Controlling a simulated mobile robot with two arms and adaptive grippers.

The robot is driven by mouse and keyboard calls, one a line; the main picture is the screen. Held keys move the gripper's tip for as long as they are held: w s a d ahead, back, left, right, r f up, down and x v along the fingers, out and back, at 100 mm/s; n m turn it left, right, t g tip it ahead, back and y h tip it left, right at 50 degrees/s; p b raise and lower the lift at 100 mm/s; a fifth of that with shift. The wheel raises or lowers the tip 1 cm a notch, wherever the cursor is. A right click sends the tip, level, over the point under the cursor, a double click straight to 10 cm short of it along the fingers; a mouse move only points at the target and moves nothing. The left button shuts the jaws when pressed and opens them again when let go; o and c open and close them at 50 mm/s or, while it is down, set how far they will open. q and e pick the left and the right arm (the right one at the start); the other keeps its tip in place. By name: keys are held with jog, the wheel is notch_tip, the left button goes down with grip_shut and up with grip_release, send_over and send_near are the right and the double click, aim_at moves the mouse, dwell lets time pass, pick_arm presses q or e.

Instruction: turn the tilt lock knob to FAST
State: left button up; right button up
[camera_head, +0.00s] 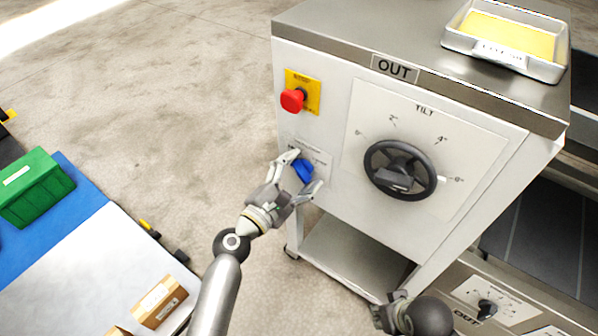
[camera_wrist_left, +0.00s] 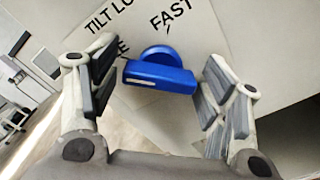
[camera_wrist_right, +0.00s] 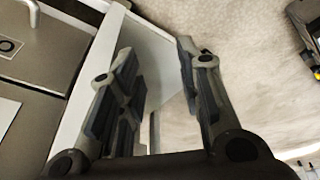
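The blue tilt lock knob (camera_head: 303,170) is on the white machine side panel, below the red button. In the left wrist view the knob (camera_wrist_left: 160,76) lies between the two fingers, with a white mark on its left end. The labels "TILT LO..." and "FAST" show above it, partly cut off or hidden. My left gripper (camera_head: 301,168) is open around the knob, with gaps on both sides. My right gripper (camera_wrist_right: 158,70) is open and empty, low beside the machine; in the head view it (camera_head: 385,312) is at the bottom edge.
A black tilt handwheel (camera_head: 400,170) sits right of the knob. A red stop button (camera_head: 292,100) on a yellow plate is above it. A metal tray (camera_head: 505,40) rests on the machine top. A green crate (camera_head: 35,188) and cardboard box (camera_head: 159,302) are at left. Open floor lies between.

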pick_arm(q)
jog(key=c, duration=0.7)
jog(key=shift+c, duration=0.2)
